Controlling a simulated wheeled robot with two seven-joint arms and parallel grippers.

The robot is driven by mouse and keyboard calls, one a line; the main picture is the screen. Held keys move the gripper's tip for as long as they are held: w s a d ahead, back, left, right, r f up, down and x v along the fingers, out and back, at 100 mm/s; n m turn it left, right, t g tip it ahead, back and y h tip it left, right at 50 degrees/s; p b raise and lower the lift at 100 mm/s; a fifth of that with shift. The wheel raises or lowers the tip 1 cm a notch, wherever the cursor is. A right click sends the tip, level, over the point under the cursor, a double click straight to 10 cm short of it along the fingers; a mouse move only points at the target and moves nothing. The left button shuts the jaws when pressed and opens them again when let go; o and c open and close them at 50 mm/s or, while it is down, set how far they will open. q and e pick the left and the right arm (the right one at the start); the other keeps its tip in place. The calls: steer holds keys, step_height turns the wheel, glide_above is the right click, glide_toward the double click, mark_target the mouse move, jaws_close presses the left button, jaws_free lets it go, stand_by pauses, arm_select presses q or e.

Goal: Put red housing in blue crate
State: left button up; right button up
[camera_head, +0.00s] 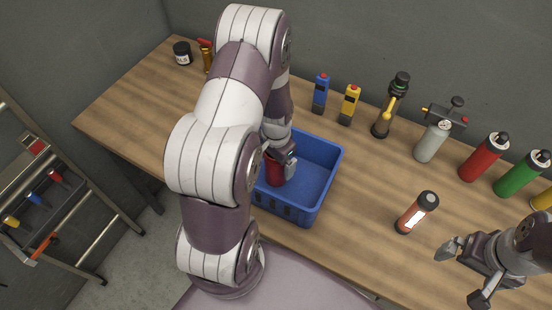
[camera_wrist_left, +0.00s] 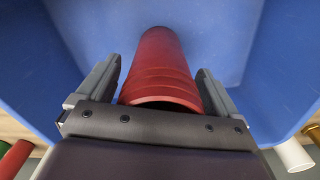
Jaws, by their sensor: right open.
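The red housing (camera_head: 274,172) stands inside the blue crate (camera_head: 326,182), near its left side. It shows in the left wrist view (camera_wrist_left: 160,70) as a ribbed red cylinder with an open near end. My left gripper (camera_head: 279,155) is at the housing's top, with one finger on each side in the left wrist view (camera_wrist_left: 158,85). The fingers are very close to its sides; whether they press on it I cannot tell. My left arm hides part of the crate. My right gripper (camera_head: 462,272) is open and empty at the lower right, above the table.
Blue (camera_head: 320,93) and yellow (camera_head: 349,104) devices, a lantern-like tool (camera_head: 388,108), a gauge canister (camera_head: 432,140) and red (camera_head: 483,158) and green (camera_head: 520,174) bottles line the back. The crate's right half is free.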

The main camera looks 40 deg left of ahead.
arm_select(q)
steer(key=shift+r, duration=0.25)
step_height(320, 180, up, 12)
steer(key=b, duration=0.2)
steer(key=s+d+r+n+t, duration=0.1)
steer(key=s+d, duration=0.5)
steer(key=d, duration=0.5)
steer(key=shift+s+d+r+n, duration=0.15)
steer(key=shift+s+d+n, duration=0.1)
steer(key=shift+n, duration=0.15)
